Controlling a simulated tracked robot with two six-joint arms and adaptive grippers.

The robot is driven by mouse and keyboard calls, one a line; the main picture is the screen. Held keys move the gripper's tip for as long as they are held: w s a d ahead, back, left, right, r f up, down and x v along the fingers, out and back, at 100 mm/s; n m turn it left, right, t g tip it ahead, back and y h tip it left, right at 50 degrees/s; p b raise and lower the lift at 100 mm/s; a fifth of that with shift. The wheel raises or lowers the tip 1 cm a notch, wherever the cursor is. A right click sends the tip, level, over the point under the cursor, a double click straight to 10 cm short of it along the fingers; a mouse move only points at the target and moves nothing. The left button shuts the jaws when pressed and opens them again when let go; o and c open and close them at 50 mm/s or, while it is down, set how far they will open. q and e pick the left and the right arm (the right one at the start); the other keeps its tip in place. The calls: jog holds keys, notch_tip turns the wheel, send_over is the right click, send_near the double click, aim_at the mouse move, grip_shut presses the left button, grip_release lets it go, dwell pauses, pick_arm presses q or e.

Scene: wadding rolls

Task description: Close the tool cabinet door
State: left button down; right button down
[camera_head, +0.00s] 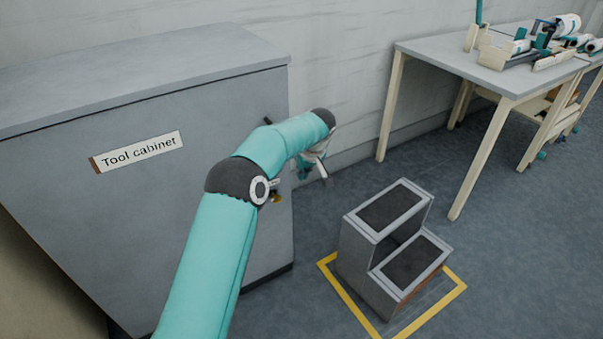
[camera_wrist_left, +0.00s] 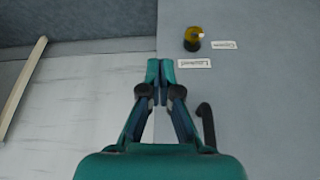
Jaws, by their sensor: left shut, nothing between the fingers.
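The grey tool cabinet (camera_head: 60,200) stands at the left in the head view, with its name label on the front. The front looks flat, and I see no clear gap along the door (camera_head: 140,225). A dark handle (camera_head: 268,121) shows near its right edge, partly behind my arm; it also shows in the left wrist view (camera_wrist_left: 208,125). My left gripper (camera_head: 323,173) is shut and empty, just right of the cabinet's right edge. In the wrist view its closed fingertips (camera_wrist_left: 160,68) overlap that edge; I cannot tell whether they touch. My right gripper is out of view.
A grey step stool (camera_head: 385,235) stands inside a yellow floor outline (camera_head: 345,301). A table (camera_head: 450,60) with several items is at the back right. Blue-grey floor (camera_head: 530,260) is clear right of the stool.

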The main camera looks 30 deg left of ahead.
pick_arm(q)
jog(key=s+d+r, duration=0.3)
jog(key=d+r, duration=0.4)
jog(key=r, duration=0.2)
jog(key=s+d+f+m+g+h, duration=0.1)
jog(key=s+d+f+g, duration=0.15)
jog(key=s+f, duration=0.6)
jog(key=s+d+f+m+g+h, duration=0.2)
jog(key=s+d+f, duration=0.15)
jog(key=f, duration=1.05)
jog(key=s+d+f+m+h, duration=0.2)
jog(key=s+d+f, duration=0.25)
jog(key=s, duration=0.35)
jog(key=s+d+f+m+h, duration=0.1)
jog(key=s+d+f, duration=0.2)
jog(key=s+d, duration=0.4)
jog(key=s+d+f+m+h, duration=0.2)
jog(key=s+d+f, duration=0.2)
jog(key=s, duration=0.5)
jog(key=w+r+m+t+p, duration=0.1)
jog(key=w+r+t+p, duration=0.2)
jog(key=r+p, duration=1.6)
jog(key=shift+w+a+r+m, duration=0.3)
jog(key=shift+m, duration=0.1)
